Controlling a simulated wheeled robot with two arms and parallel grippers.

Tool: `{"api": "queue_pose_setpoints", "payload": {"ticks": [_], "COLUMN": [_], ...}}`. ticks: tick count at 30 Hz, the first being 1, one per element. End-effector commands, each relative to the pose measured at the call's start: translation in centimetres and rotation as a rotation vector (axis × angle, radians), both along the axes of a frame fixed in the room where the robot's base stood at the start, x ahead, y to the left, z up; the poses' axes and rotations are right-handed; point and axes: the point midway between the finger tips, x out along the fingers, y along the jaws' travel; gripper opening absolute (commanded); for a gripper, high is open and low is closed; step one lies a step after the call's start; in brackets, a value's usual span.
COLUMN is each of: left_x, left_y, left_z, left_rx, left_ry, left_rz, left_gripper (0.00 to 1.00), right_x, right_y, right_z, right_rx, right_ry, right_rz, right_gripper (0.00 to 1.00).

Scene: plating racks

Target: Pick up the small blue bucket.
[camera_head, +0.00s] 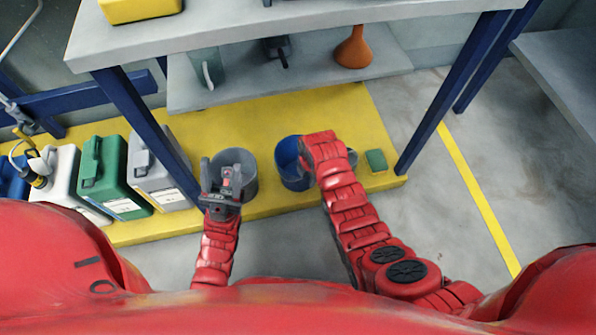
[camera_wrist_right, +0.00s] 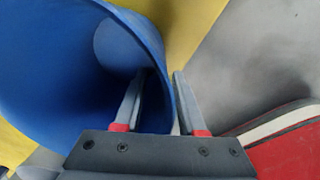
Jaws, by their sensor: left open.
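The small blue bucket (camera_head: 290,165) stands upright on the yellow platform in the head view, partly covered by my right wrist. In the right wrist view the blue bucket (camera_wrist_right: 60,70) fills the left side, its mouth facing the camera. My right gripper (camera_wrist_right: 160,85) straddles the bucket's wall, with one finger inside and the other outside. Its fingers are apart, with a gap showing between the inner finger and the wall. In the head view the right fingers are hidden. My left gripper (camera_head: 228,170) is open and empty in front of the grey bucket (camera_head: 246,182).
Green (camera_head: 108,165), white (camera_head: 70,175) and grey (camera_head: 148,172) canisters stand at the left on the yellow platform (camera_head: 330,112). A green sponge (camera_head: 376,160) lies at its right end. Blue rack legs (camera_head: 450,90) and a shelf (camera_head: 225,85) stand close above. Floor at right is clear.

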Motion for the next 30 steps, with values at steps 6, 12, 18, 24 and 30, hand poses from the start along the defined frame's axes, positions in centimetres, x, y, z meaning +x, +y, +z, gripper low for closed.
{"api": "queue_pose_setpoints", "payload": {"ticks": [6,12,18,24,30], "left_x": [0.00,0.02,0.02,0.02,0.02], "left_y": [-0.01,0.00,0.00,0.00,0.00], "left_z": [0.14,0.13,0.13,0.13,0.13], "left_rx": [0.000,-0.001,-0.001,-0.001,-0.001], "left_ry": [0.000,0.001,0.001,0.001,0.000], "left_rz": [0.000,0.000,0.000,0.000,0.000], "left_gripper": [0.50,0.50,0.50,0.50,0.50], "right_x": [0.04,0.03,0.03,0.00,-0.01], "right_y": [0.02,0.03,0.01,0.00,-0.01], "right_z": [0.15,0.15,0.14,0.13,0.12], "right_rx": [0.000,0.001,0.001,0.000,0.000], "right_ry": [-0.001,-0.001,-0.001,0.000,0.000], "right_rz": [0.000,0.000,0.000,0.000,0.000], "right_gripper": [0.29,0.00,0.00,0.00,0.00]}}
